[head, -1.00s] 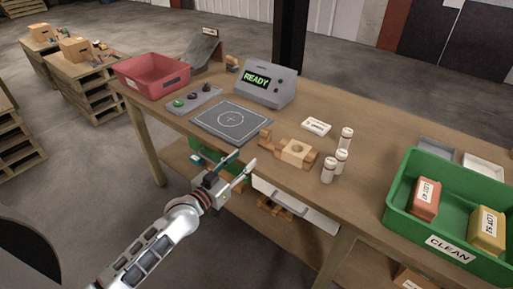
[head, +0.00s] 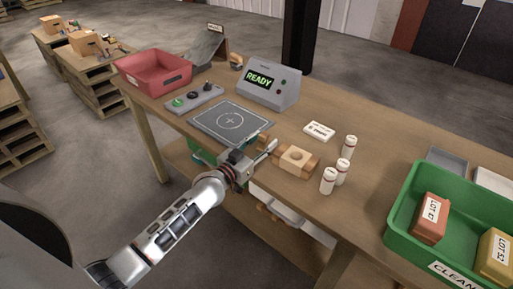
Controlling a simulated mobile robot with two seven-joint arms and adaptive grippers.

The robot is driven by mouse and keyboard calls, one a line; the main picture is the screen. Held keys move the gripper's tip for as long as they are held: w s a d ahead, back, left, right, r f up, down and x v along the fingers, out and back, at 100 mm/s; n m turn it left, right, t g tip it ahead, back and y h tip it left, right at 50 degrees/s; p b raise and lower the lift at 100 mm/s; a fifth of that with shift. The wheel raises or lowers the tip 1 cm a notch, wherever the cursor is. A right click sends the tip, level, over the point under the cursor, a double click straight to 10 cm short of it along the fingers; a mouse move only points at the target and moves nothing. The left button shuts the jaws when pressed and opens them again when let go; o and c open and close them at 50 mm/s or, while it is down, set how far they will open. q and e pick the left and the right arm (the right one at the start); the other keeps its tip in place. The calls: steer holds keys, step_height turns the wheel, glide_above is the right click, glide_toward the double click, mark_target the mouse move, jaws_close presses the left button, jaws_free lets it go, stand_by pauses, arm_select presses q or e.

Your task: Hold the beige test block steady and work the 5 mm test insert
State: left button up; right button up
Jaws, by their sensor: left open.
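The beige test block (head: 297,160), with a round hole in its top, sits between brown wooden pieces near the table's front edge. My left gripper (head: 254,148) is open and empty at the front edge, just left of the block and apart from it as far as I can tell. It partly hides the wooden piece on that side. Three white cylinders with dark red bands stand upright right of the block: one at the back (head: 350,147), one in the middle (head: 343,171), one in front (head: 328,181). I cannot read which is the 5 mm insert. My right gripper is not in view.
A grey pad with a cross mark (head: 231,121) lies left of the block. Behind are a READY display unit (head: 270,84), a button panel (head: 194,98) and a white label card (head: 319,131). A red bin (head: 150,73) stands left, a green CLEAN bin (head: 400,205) right.

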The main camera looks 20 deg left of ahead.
arm_select(q)
steer(key=shift+w+d, duration=0.15)
steer(key=shift+w, duration=0.25)
jaws_close()
stand_by(0.7)
